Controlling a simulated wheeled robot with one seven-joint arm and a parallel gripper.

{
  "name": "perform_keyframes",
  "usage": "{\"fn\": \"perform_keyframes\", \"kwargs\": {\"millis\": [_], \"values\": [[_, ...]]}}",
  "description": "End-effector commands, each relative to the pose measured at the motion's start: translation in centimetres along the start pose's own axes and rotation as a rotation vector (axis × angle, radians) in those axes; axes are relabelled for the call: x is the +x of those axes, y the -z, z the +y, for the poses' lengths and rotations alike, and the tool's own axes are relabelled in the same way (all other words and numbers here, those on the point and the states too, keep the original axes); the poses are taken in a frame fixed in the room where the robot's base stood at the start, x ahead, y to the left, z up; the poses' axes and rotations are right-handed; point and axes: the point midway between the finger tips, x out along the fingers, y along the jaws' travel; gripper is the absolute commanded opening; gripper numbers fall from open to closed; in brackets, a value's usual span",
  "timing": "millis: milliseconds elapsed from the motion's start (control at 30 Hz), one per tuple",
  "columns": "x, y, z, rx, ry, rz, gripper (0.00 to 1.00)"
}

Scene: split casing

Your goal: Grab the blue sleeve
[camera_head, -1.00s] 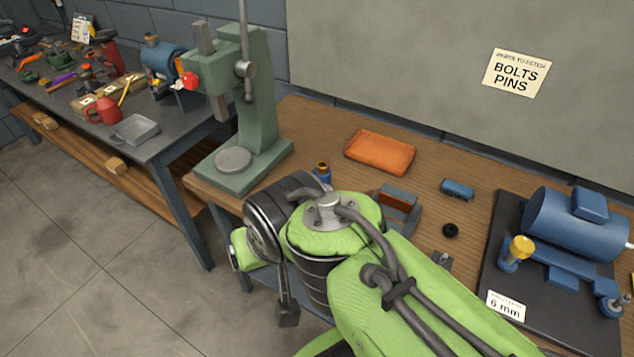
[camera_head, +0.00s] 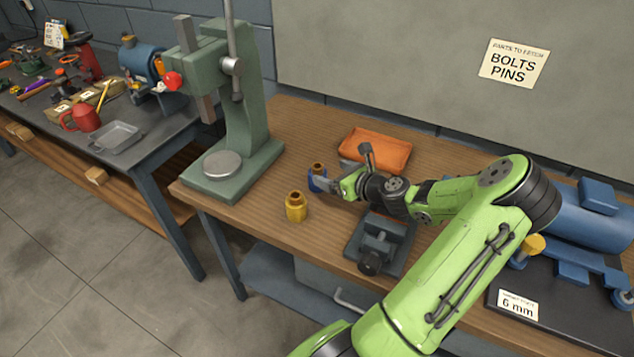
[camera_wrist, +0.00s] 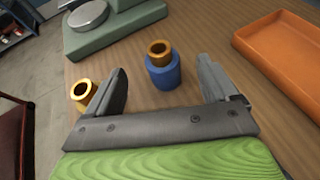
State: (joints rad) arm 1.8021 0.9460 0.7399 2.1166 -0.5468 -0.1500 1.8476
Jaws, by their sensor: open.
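The blue sleeve (camera_wrist: 163,73) stands upright on the wooden bench in the wrist view, with a brass-coloured bushing (camera_wrist: 159,47) in its top. My gripper (camera_wrist: 165,82) is open, with one finger to the left of the sleeve and the other to its right. Both fingers look clear of it. In the head view the sleeve (camera_head: 315,183) is partly hidden by my gripper (camera_head: 322,184), which reaches it from the right. A yellow sleeve (camera_head: 296,207) with a brass-coloured top stands in front of it, and its top shows left of my left finger in the wrist view (camera_wrist: 82,92).
A green press (camera_head: 235,120) stands to the left on the bench (camera_head: 270,225). An orange tray (camera_head: 376,150) lies behind my gripper. A grey vise (camera_head: 380,245) sits in front of my arm. A blue machine (camera_head: 605,225) on a dark plate is at the right.

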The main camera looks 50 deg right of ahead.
Motion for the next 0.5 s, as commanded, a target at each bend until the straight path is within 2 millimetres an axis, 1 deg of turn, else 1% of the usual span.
{"fn": "perform_keyframes", "kwargs": {"millis": [33, 100, 167, 200, 267, 333, 500], "values": [[0.7, 1.7, 0.1, 0.005, -0.002, -0.001, 0.87], [1.3, 3.1, 0.0, 0.003, -0.001, -0.001, 0.87], [1.7, 3.9, 0.1, -0.001, -0.002, 0.000, 0.87], [2.2, 3.5, 0.1, -0.006, -0.003, 0.000, 0.87], [2.8, 3.4, 0.1, -0.005, -0.004, 0.001, 0.87], [3.8, 3.4, 0.1, -0.006, -0.003, 0.001, 0.87], [7.4, 3.5, 0.1, -0.007, -0.004, 0.002, 0.87]]}}
